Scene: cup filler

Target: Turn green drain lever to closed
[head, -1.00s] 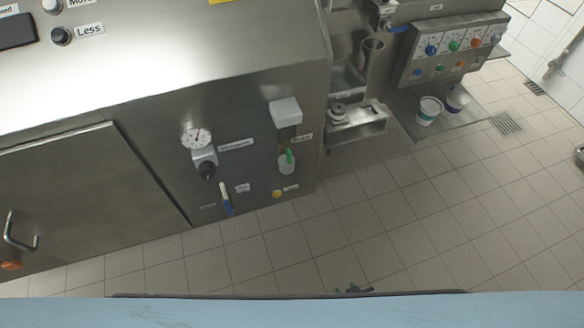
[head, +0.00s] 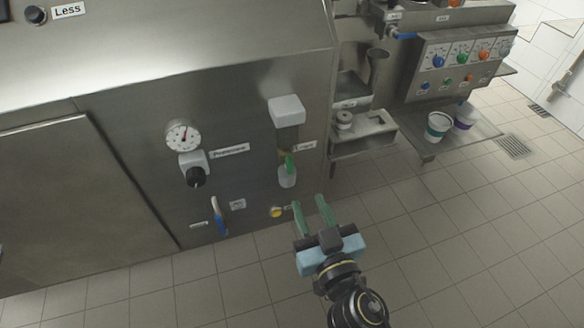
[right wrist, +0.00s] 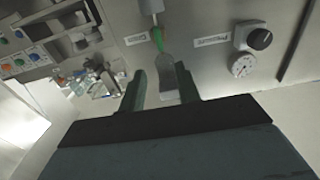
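The green drain lever (head: 289,164) is on the steel machine front, below a light box and above a pale cup-like piece (head: 287,178). It points roughly up and down in the head view. The lever also shows in the right wrist view (right wrist: 158,41), beyond the fingertips. My right gripper (head: 311,202) is open and empty, with green fingers apart, below and slightly right of the lever and not touching it. In the right wrist view the gripper (right wrist: 161,80) has its fingers to either side of the cup-like piece. My left gripper is not in view.
Left of the lever are a pressure gauge (head: 182,134), a black knob (head: 195,177) and a blue-handled lever (head: 219,223). A yellow button (head: 277,211) sits near the right fingers. A steel shelf (head: 370,137) projects at right. The tiled floor is clear.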

